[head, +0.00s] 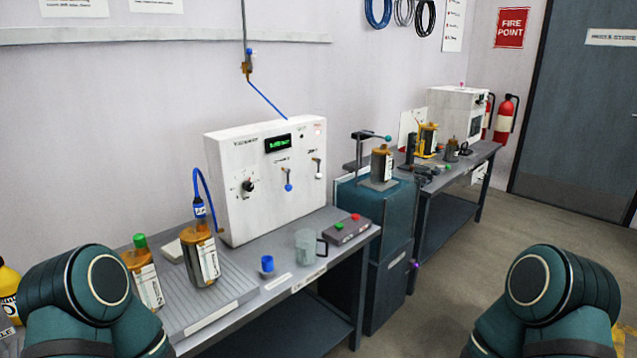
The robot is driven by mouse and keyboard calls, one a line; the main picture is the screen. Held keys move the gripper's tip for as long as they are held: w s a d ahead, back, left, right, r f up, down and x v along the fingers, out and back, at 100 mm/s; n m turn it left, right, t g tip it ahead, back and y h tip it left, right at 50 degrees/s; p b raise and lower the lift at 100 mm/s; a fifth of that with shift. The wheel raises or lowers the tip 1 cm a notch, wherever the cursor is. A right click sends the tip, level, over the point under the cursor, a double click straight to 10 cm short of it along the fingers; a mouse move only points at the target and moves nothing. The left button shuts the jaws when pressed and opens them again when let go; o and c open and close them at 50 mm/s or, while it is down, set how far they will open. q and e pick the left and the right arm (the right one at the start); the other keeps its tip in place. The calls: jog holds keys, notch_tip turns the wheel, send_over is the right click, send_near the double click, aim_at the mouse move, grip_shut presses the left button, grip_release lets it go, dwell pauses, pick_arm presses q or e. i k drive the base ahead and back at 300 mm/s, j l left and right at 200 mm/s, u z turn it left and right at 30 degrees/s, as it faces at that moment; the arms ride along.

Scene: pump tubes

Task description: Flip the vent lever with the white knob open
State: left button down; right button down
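The white-knobbed lever (319,171) is on the right part of the front of a white pump panel (232,200). It hangs down with its knob at the bottom. A similar lever with a blue knob (288,186) hangs down to its left. Neither of my grippers is in view. Only teal links of my two arms show at the lower left and lower right corners, well apart from the panel.
The panel stands on a grey bench (345,250). In front are a clear mug (306,246), a blue cup (267,265), a button box (347,229) and amber jars (201,255). A teal cabinet (388,245) adjoins on the right. Floor is clear at right.

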aim_at(317, 177)
jog(key=i+l+z, duration=0.3)
jog(key=i, duration=0.65)
jog(key=i+z, duration=0.3)
jog(key=i, duration=0.7)
